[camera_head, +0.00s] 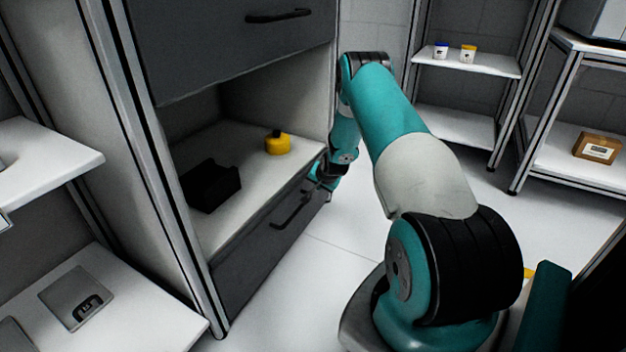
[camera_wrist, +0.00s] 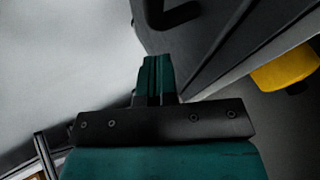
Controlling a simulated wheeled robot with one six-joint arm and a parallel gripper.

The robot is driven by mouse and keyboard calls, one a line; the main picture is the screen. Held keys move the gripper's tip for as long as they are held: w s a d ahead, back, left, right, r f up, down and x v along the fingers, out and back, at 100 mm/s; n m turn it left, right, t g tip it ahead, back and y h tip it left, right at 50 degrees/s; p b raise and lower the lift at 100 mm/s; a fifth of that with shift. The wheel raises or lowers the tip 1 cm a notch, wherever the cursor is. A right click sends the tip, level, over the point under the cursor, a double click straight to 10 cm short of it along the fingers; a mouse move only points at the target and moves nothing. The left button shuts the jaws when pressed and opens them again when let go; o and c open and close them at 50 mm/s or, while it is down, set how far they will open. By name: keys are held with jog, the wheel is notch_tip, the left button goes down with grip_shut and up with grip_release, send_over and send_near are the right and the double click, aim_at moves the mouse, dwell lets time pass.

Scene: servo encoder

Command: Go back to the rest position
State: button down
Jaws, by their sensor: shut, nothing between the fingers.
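My gripper (camera_head: 321,183) hangs at the end of my teal arm, beside the right end of the lower drawer (camera_head: 262,241) of the grey cabinet. In the wrist view its two teal fingers (camera_wrist: 157,78) are together, with nothing between them. A dark drawer handle (camera_wrist: 172,14) shows beyond the fingertips, apart from them. Whether the gripper touches the drawer front cannot be told. In the head view the fingertips are small and partly lost against the cabinet.
The open cabinet shelf above the drawer holds a yellow container (camera_head: 277,142) and a black block (camera_head: 210,185). A rack at the back right carries two small jars (camera_head: 441,50) (camera_head: 468,53). A brown box (camera_head: 597,148) sits on the far right rack. The white floor (camera_head: 330,245) beside the cabinet is clear.

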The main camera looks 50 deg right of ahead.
jog(key=p+v, duration=0.4)
jog(key=v, duration=0.6)
jog(key=shift+s+p, duration=0.25)
jog(key=shift+p, duration=0.05)
jog(key=shift+r, duration=0.1)
